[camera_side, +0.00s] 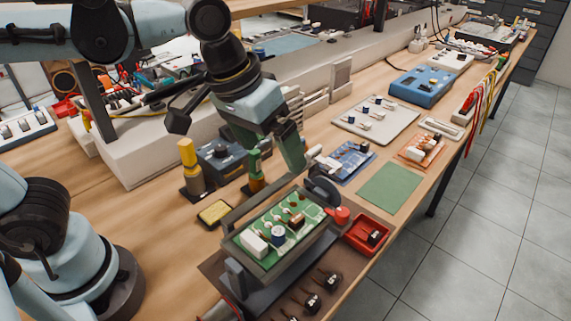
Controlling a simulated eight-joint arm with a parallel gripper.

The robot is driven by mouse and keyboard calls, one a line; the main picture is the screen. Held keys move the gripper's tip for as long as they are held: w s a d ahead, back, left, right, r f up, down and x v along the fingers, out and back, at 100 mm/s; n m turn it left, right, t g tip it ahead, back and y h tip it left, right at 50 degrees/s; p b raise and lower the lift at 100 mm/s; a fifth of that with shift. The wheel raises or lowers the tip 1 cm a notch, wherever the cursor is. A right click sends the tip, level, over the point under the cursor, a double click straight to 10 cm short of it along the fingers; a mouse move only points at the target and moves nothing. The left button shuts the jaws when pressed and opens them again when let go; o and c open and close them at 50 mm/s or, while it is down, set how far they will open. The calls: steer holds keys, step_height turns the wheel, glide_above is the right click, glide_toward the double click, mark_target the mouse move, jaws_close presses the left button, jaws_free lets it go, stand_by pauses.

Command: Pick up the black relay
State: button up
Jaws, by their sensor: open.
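My gripper (276,168) is open, pointing down above the back edge of a green circuit board (269,246) held in a dark frame. Nothing shows between its fingers. A small dark part (374,237) lies in a red tray (356,240) right of the board; it may be the black relay, but it is too small to tell. Several black parts, one of them a black part (313,302), stand on the brown mat in front of the board and could also be relays. My gripper is apart from all of these.
A yellow-handled tool (188,156) and a sponge tin (214,213) stand left of the board. A green mat (391,187), a blue board (350,160) and an orange board (420,149) lie to the right. The wooden bench (150,215) is clear at left.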

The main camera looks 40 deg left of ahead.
steer(key=a+f+t, duration=0.1)
steer(key=a, duration=0.3)
steer(key=a+f+t, duration=0.1)
steer(key=a+f, duration=0.1)
steer(key=a, duration=0.2)
steer(key=s+a+f+t+y, duration=0.1)
steer(key=a+f, duration=0.1)
steer(key=a, duration=0.2)
steer(key=shift+f, duration=0.2)
steer(key=shift+c, duration=0.8)
steer(key=shift+a+f+t, duration=0.1)
steer(key=shift+a+t, duration=0.05)
steer(key=shift+t, duration=0.15)
steer(key=shift+c, duration=1.2)
steer(key=c, duration=0.5)
